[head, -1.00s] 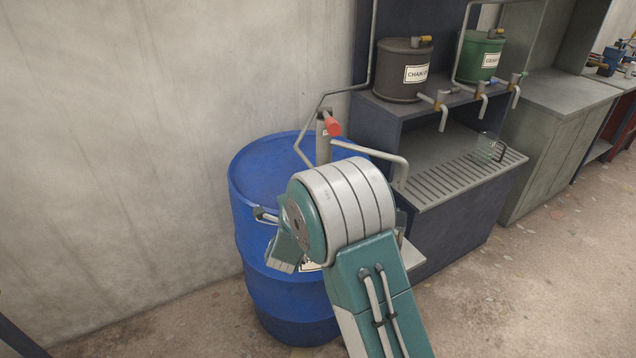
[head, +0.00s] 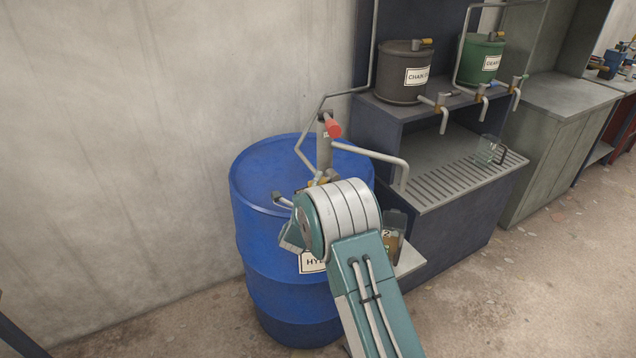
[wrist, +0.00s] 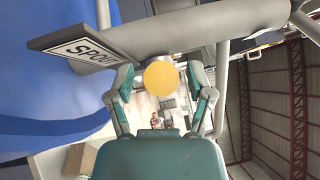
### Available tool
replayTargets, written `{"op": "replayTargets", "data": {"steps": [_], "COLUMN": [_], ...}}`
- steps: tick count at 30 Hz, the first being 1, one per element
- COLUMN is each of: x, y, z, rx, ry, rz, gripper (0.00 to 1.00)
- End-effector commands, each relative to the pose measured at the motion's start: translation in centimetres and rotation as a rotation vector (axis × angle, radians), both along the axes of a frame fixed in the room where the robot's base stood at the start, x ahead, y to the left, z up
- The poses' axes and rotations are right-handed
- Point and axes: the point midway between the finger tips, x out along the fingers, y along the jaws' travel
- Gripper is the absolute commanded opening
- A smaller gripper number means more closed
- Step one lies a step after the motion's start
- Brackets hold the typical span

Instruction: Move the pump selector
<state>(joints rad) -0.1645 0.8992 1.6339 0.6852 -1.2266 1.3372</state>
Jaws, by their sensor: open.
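The pump (head: 325,150) stands on top of a blue drum (head: 275,165), with a red-ended handle (head: 332,128) and a grey spout pipe (head: 375,158). In the wrist view a grey pipe body (wrist: 190,32) carries a plate labelled "SPOUT" (wrist: 90,50). A round yellow end (wrist: 161,78), which looks like the selector's knob, faces the camera below that pipe. My gripper (wrist: 160,80) is open, one finger on each side of the yellow end; I cannot tell whether they touch it. In the head view my arm hides the fingertips and most of the selector.
A clear jug with brown contents (head: 391,236) stands right of the drum, partly behind my arm. A bench with a slatted tray (head: 455,180) holds a glass jug (head: 490,150), with a dark can (head: 402,72) and a green can (head: 480,60) above. The wall closes off the left.

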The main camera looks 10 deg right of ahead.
Motion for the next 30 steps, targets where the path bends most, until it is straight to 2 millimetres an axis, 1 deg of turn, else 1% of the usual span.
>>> {"op": "replayTargets", "data": {"steps": [3, 10, 11, 12, 15, 23, 30], "x": [0.5, 0.6, 0.5, 0.5, 0.5, 0.6, 0.6], "y": [-0.3, -0.3, -0.3, -0.3, -0.3, -0.4, -1.5], "z": [0.0, 0.1, 0.1, 0.1, 0.1, -0.1, 0.0], "rx": [0.001, 0.0, 0.0, 0.0, 0.0, 0.002, 0.03], "ry": [0.002, 0.001, 0.001, 0.001, 0.001, 0.004, 0.015], "rz": [-0.001, 0.0, 0.0, 0.0, 0.0, 0.001, -0.002], "gripper": [0.68, 0.68, 0.59, 0.41, 0.0, 0.0, 0.0]}}
